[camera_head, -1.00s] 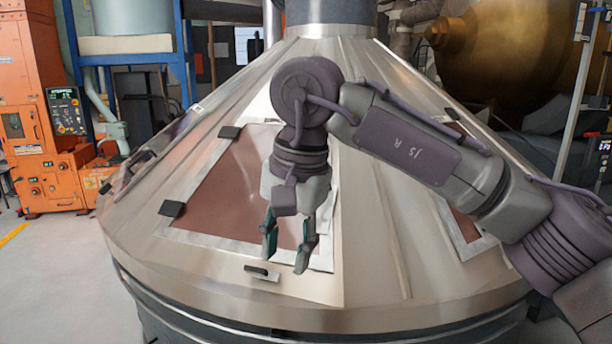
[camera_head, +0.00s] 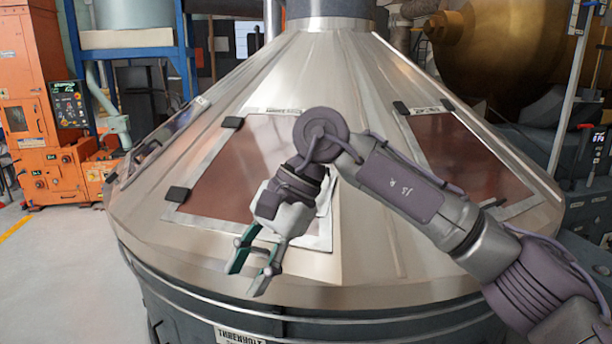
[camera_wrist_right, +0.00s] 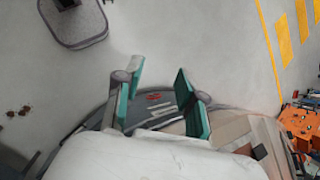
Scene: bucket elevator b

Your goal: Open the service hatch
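A reddish-brown hatch panel (camera_head: 235,175) with a pale metal frame lies on the near slope of a large metal cone. Black hinge-like blocks (camera_head: 178,194) sit on its left edge. My right gripper (camera_head: 250,278) hangs in front of the cone's lower rim, below the panel's frame, its fingers pointing down and left. It is open and empty, and its parted green-lined fingers also show in the right wrist view (camera_wrist_right: 160,88). My right arm covers the panel's right part. The small handle below the frame is hidden now. My left gripper is out of view.
A second reddish panel (camera_head: 465,160) lies on the cone's right side. An orange machine (camera_head: 40,110) stands at the left and a brass-coloured tank (camera_head: 510,50) at the back right. Clear grey floor (camera_head: 70,265) lies to the left.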

